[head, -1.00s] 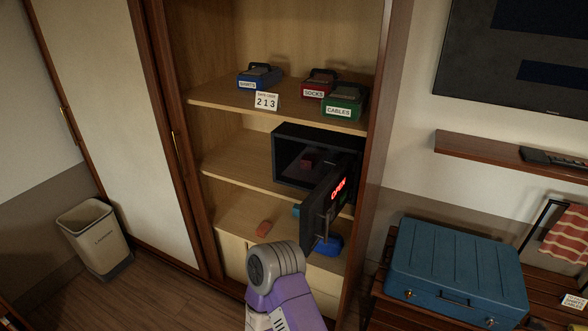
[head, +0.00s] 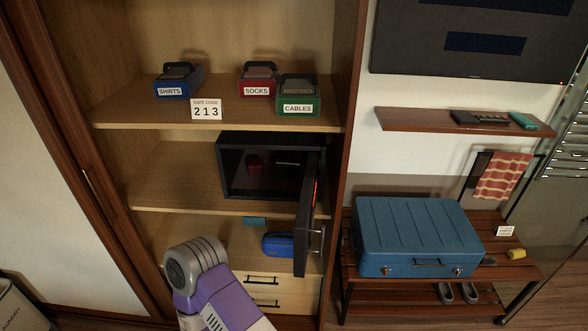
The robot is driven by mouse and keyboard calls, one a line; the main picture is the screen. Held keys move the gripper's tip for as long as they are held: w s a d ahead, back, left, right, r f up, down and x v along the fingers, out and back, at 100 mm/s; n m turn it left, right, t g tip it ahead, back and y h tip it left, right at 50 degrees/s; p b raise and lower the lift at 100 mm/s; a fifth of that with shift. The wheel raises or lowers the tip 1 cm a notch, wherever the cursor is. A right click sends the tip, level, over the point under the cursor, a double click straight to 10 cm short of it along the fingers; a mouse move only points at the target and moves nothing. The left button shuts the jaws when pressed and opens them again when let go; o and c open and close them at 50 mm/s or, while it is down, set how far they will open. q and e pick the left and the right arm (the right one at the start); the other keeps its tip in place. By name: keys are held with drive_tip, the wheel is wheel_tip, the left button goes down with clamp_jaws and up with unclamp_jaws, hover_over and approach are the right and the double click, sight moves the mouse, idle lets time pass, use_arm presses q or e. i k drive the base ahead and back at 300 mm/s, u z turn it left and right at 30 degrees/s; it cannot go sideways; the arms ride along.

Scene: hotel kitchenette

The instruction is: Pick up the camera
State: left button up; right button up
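I cannot pick out a camera with certainty. The open safe (head: 226,166) on the middle shelf holds a small dark red item (head: 254,163) and a thin pale item (head: 285,163), both too dim to name. The safe door (head: 307,220) is swung out toward me, seen nearly edge-on. On the lower shelf are a blue rounded item (head: 278,245) and a teal item (head: 254,221). A purple and grey link of my arm rises at the bottom and partly hides a reddish item there. Neither gripper shows.
The upper shelf (head: 135,115) holds blue, red and green labelled boxes and a "213" card (head: 206,109). A closed blue suitcase (head: 415,235) lies on the slatted rack at right. A wall shelf (head: 410,121) holds a dark remote-like item. A bin (head: 15,305) stands at lower left.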

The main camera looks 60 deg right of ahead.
sight(290, 168)
drive_tip(key=z, duration=1.65)
